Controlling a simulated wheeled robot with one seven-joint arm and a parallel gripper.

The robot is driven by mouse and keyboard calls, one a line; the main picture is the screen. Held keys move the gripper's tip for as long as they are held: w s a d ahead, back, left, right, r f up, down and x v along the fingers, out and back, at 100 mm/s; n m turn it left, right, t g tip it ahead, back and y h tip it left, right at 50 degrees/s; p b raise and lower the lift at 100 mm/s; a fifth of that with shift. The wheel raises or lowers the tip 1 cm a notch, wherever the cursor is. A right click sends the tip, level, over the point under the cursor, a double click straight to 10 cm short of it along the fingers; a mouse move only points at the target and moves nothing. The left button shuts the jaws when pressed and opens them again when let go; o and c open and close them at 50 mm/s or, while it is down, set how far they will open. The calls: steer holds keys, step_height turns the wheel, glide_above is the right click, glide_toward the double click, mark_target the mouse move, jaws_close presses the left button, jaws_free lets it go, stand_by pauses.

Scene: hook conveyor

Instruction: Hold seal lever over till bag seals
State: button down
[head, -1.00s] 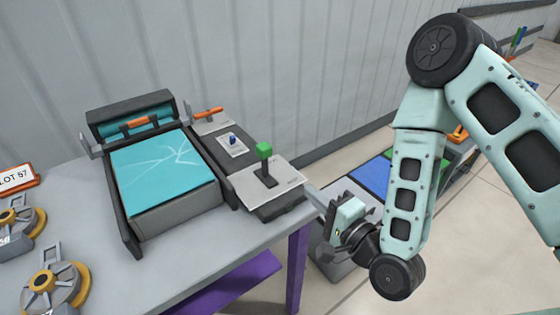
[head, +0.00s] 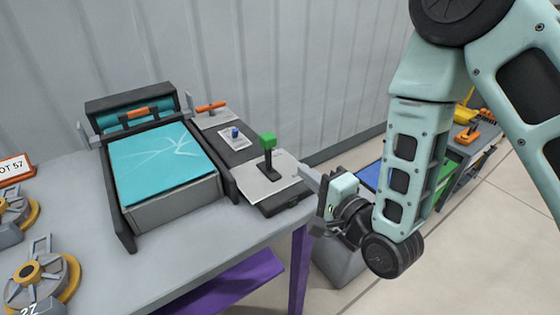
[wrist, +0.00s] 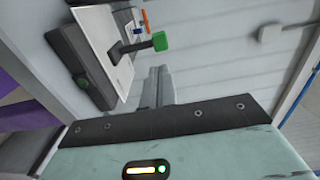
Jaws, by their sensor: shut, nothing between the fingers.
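The seal lever is a dark stick with a green block knob (head: 267,140) on a light plate at the right end of the machine on the table. It stands near upright in the head view. It also shows in the wrist view, its green knob (wrist: 160,41) beyond my fingers. A bag with a teal surface (head: 165,165) lies flat in the sealing machine (head: 175,208). My gripper (head: 306,178) is shut and empty, just right of the lever plate and apart from the lever. Its fingers (wrist: 158,88) point toward the lever in the wrist view.
An orange-handled lever (head: 210,107) and a blue switch (head: 235,132) sit behind the green-knobbed lever. Reels (head: 40,280) and a lot sign (head: 14,168) stand at the left. The grey wall is close behind the table.

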mark_target(272, 144)
steer(key=shift+w+a+f+b, duration=0.3)
steer(key=shift+w+b, duration=0.15)
steer(key=shift+b, duration=1.7)
steer(key=p+x, duration=0.1)
steer(key=x, duration=0.1)
steer(key=p+x, duration=0.1)
steer(key=x, duration=0.2)
steer(key=p+x, duration=0.1)
steer(key=x, duration=0.2)
steer(key=shift+r, duration=0.4)
steer(key=shift+w+a+f, duration=0.1)
steer(key=shift+w+a, duration=0.25)
steer(key=shift+w, duration=0.05)
